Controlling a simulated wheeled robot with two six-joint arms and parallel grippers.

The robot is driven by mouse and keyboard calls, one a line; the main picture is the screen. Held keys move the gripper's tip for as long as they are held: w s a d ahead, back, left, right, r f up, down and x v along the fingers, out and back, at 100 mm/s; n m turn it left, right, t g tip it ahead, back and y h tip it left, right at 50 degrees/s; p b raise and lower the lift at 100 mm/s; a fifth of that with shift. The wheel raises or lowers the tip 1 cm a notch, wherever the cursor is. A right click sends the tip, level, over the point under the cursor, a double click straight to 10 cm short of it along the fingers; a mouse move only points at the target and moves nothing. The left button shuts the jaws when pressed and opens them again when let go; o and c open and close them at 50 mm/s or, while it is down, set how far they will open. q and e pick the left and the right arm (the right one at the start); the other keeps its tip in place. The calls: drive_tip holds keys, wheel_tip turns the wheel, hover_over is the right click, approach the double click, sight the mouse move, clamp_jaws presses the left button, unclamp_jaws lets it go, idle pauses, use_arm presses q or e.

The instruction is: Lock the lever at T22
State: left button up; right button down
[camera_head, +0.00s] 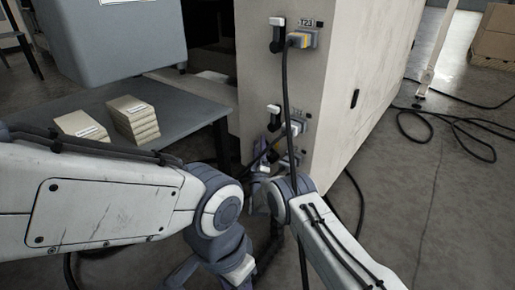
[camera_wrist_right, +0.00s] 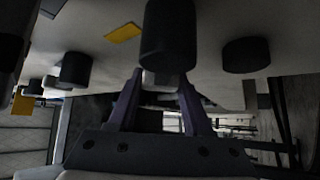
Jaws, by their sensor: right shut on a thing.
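The cabinet's front panel (camera_head: 256,80) carries a column of black levers with white ends, each beside a plug. The top lever (camera_head: 277,34) is beside the label T23 (camera_head: 305,22). A middle lever (camera_head: 273,116) sits below it. A lower lever is mostly hidden by my right arm, and no T22 label is readable. My right gripper (camera_head: 262,172) is at the lowest station. In the right wrist view, its fingers (camera_wrist_right: 161,78) are closed around the pale end of a black lever (camera_wrist_right: 168,36). My left gripper (camera_head: 236,270) is low at the front, its fingers unclear.
A black cable hangs from the top plug (camera_head: 301,40) past the lower plugs, across my right arm. A grey table (camera_head: 185,105) with kraft packs (camera_head: 134,118) stands left. Cables (camera_head: 430,125) lie on the floor at right.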

drive_tip(key=shift+s+d+r+m+t+h, duration=0.15)
drive_tip(key=shift+m+t+h, duration=0.1)
drive_tip(key=shift+m+h, duration=0.35)
drive_tip(key=shift+s+d+r+m+t+h, duration=0.15)
drive_tip(key=shift+m+t+h, duration=0.2)
drive_tip(key=shift+m, duration=0.45)
drive_tip(key=shift+s+d+r+m+t+h, duration=0.15)
drive_tip(key=shift+m+t+h, duration=0.05)
drive_tip(key=shift+m+h, duration=0.45)
drive_tip(key=shift+c, duration=1.6)
unclamp_jaws()
drive_tip(key=shift+r, duration=0.1)
